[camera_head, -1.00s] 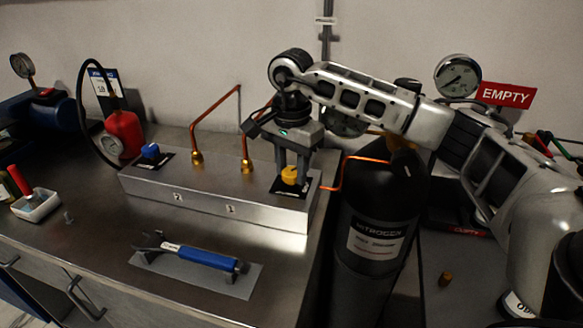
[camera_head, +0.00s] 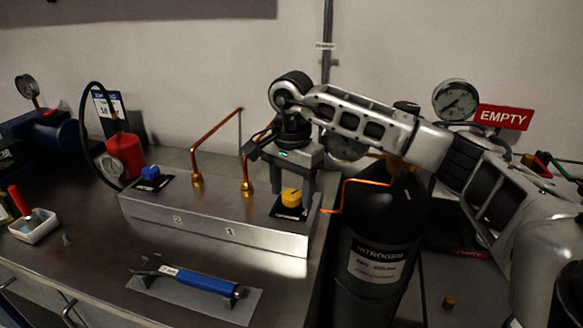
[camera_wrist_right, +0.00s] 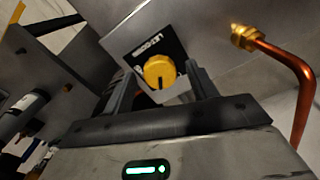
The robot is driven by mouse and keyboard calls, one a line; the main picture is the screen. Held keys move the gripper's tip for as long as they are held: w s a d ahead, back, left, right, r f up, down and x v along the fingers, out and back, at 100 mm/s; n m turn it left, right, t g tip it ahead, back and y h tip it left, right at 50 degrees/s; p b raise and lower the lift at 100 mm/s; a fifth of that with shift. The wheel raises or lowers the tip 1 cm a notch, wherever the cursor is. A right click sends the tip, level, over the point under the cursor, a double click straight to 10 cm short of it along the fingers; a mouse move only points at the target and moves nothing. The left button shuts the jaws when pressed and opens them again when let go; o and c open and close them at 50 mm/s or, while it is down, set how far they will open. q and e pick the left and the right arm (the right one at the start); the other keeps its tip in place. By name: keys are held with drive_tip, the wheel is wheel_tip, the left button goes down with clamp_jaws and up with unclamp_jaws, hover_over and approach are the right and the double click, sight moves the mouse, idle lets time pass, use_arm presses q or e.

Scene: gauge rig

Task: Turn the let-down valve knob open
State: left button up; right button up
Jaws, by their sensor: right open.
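The yellow knob (camera_head: 291,197) sits on a black label plate at the right end of the metal manifold block (camera_head: 215,222). The plate's lettering, partly blurred, looks like "LET-DOWN" in the right wrist view. There the yellow knob (camera_wrist_right: 160,72) shows a dark pointer line toward the gripper body. My right gripper (camera_head: 292,188) points down over the knob, jaws apart. In the wrist view the knob appears between the fingertips, with a gap on both sides; I cannot tell how far down the fingers reach. My left gripper is out of view.
A blue knob (camera_head: 150,173) is at the block's left end. Copper pipes (camera_head: 196,182) rise from the block, and another runs beside the yellow knob. A black nitrogen cylinder (camera_head: 375,262) stands to the right. A blue-handled wrench (camera_head: 205,282) lies in front.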

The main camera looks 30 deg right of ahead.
wheel_tip(320, 180, up, 16)
drive_tip(key=p, duration=0.1)
drive_tip(key=shift+f, duration=0.15)
idle(0.3)
drive_tip(key=m, duration=1.8)
approach(292, 194)
wheel_tip(292, 194, down, 9)
drive_tip(key=shift+c, duration=0.4)
drive_tip(key=shift+b, duration=0.3)
drive_tip(key=c, duration=0.9)
